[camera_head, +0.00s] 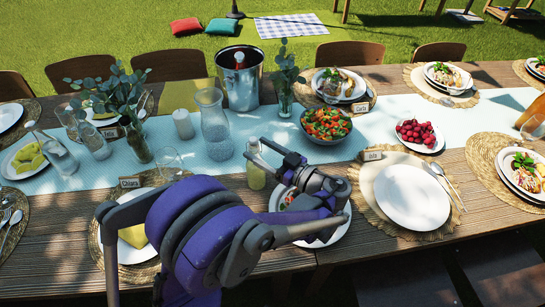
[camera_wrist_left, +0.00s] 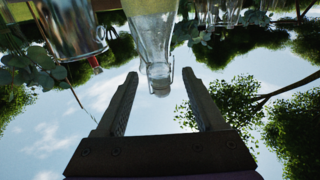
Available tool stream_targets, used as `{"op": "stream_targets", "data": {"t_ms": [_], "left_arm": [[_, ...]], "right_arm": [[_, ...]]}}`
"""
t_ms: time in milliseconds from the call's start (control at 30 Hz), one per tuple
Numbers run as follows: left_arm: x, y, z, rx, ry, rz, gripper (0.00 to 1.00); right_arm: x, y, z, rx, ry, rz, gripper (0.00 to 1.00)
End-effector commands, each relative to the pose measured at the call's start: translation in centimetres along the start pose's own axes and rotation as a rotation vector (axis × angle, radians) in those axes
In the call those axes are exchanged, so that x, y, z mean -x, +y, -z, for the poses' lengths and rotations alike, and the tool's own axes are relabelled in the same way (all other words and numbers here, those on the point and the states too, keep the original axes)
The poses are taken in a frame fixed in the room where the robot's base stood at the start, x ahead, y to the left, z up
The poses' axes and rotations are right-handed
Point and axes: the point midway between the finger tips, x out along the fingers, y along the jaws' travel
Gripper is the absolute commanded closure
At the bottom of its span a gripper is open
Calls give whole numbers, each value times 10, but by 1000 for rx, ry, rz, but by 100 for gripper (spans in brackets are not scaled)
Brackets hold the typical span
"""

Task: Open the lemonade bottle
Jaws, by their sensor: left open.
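The lemonade bottle (camera_head: 256,176) stands upright on the table near the runner's front edge, with pale yellow-green liquid in it. My left gripper (camera_head: 256,149) reaches to its top from the right, and its fingers partly hide the neck. In the left wrist view, which is upside down, the clear bottle (camera_wrist_left: 154,35) has a wire clip and a stopper (camera_wrist_left: 160,87) at its mouth. The stopper lies between the open fingers of my left gripper (camera_wrist_left: 160,76), with a gap on both sides. My right gripper is not in view.
A glass carafe (camera_head: 214,128) and a metal bucket (camera_head: 240,84) stand behind the bottle. A salad bowl (camera_head: 325,139) is to the right. A plate (camera_head: 338,232) lies under my left arm, and a wine glass (camera_head: 169,163) stands left of the bottle.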

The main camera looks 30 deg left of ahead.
Motion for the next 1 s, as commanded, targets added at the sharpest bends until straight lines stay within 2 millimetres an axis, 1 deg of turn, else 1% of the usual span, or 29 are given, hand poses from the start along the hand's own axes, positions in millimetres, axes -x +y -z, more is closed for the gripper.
{"op": "stream_targets", "data": {"t_ms": [33, 100, 200, 300, 467, 733, 767, 800, 867, 1000], "left_arm": [[-11, -1, 0, 0, 0, 5, 30], [-23, -1, 0, -1, 0, 4, 30], [-38, -1, 0, -1, -1, 3, 30], [-48, 0, 0, -1, -1, 2, 30], [-57, 0, 0, -2, -1, 1, 30], [-58, 0, 0, -2, -2, -1, 30], [-58, 0, 0, -2, -2, -1, 33], [-58, 0, 0, -2, -2, -1, 40], [-58, 0, 0, -2, -2, -1, 51], [-58, 0, 0, -2, -2, -1, 76]], "right_arm": [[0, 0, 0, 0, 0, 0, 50], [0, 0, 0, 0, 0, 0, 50], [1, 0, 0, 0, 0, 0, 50], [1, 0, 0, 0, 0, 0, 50], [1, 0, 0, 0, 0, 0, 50], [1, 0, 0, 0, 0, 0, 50], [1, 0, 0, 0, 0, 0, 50], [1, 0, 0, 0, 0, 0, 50], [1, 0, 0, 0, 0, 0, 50], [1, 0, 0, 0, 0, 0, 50]]}}
